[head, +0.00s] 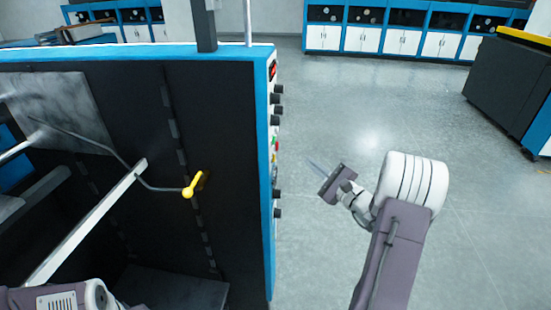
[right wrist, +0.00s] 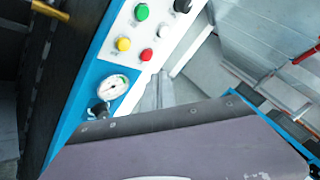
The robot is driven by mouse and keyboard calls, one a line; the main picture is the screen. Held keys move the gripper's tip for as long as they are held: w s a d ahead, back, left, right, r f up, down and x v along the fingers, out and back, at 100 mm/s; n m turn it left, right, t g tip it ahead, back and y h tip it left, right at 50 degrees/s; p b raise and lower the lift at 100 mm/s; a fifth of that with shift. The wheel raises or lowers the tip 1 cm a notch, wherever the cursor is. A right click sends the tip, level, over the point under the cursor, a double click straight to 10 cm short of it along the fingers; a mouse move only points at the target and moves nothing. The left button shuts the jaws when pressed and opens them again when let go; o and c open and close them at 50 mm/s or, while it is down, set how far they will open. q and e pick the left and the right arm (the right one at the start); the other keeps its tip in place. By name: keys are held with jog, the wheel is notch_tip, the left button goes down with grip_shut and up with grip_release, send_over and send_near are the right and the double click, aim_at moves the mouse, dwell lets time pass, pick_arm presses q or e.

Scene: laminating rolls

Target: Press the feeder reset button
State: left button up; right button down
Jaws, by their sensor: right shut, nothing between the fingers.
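The control panel (head: 273,175) is on the right end of the blue and black machine, seen nearly edge-on in the head view. In the right wrist view it carries a green button (right wrist: 141,12), a yellow button (right wrist: 123,44), a red button (right wrist: 147,55) and a white button (right wrist: 163,31). Their labels are too small to read, so I cannot tell which is the feeder reset button. My right gripper (head: 309,163) is shut and empty, to the right of the panel and apart from it, pointing toward it. Its fingers (right wrist: 165,93) also show in the right wrist view. My left gripper is out of view.
A round gauge (right wrist: 113,87) sits below the yellow button, and black knobs (head: 278,89) stick out from the panel. A yellow-handled lever (head: 190,188) is on the machine's dark front. A dark cabinet (head: 510,85) stands far right. The grey floor (head: 350,120) between is clear.

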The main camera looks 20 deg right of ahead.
aim_at(273, 158)
jog(key=w+a, duration=0.3)
jog(key=a, duration=0.3)
jog(key=shift+w, duration=0.4)
jog(key=shift+a, duration=0.1)
dwell(1.5)
jog(key=shift+w+a+b, duration=0.25)
jog(key=shift+a+b, duration=0.1)
jog(key=shift+b, duration=0.25)
jog(key=shift+w+a+b, duration=0.2)
jog(key=shift+a+b, duration=0.1)
jog(key=shift+a, duration=0.05)
dwell(0.4)
jog(key=shift+d, duration=0.15)
jog(key=shift+s+d+b, duration=0.35)
jog(key=shift+s+d, duration=0.1)
jog(key=shift+d, duration=0.1)
